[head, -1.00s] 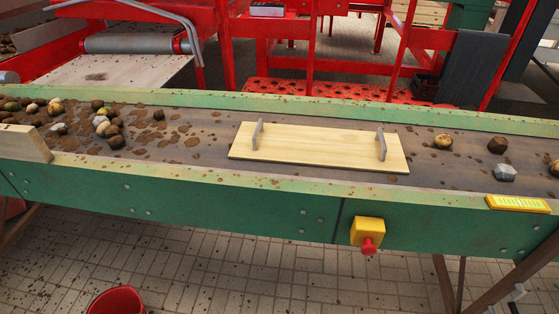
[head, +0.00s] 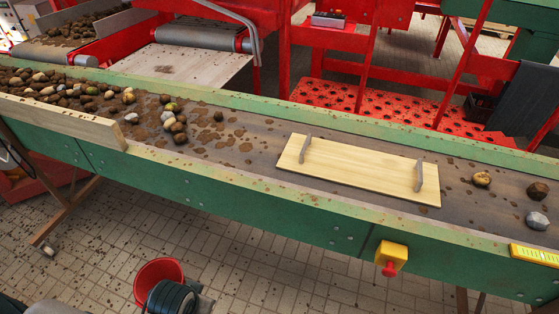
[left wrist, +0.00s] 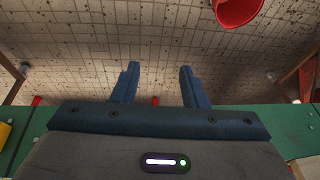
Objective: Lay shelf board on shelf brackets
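A pale wooden board (head: 350,176) lies on the conveyor belt in the head view, right of centre. Two grey upright pieces, one near its left end (head: 305,149) and one near its right end (head: 419,176), stand on it; whether they are brackets or handles I cannot tell. My left gripper (left wrist: 157,72) shows in the left wrist view with its two blue fingers apart and nothing between them, above the tiled floor. It is away from the board. No fingertips show in the head view, and my right gripper is not in view.
Potatoes, stones and soil crowd the belt's left end behind a wooden side board (head: 60,121). A few lumps, including a grey stone (head: 537,221), lie to the right. A yellow box with a red button (head: 391,257) is on the green frame (head: 230,195). A red bucket (head: 158,272) stands below.

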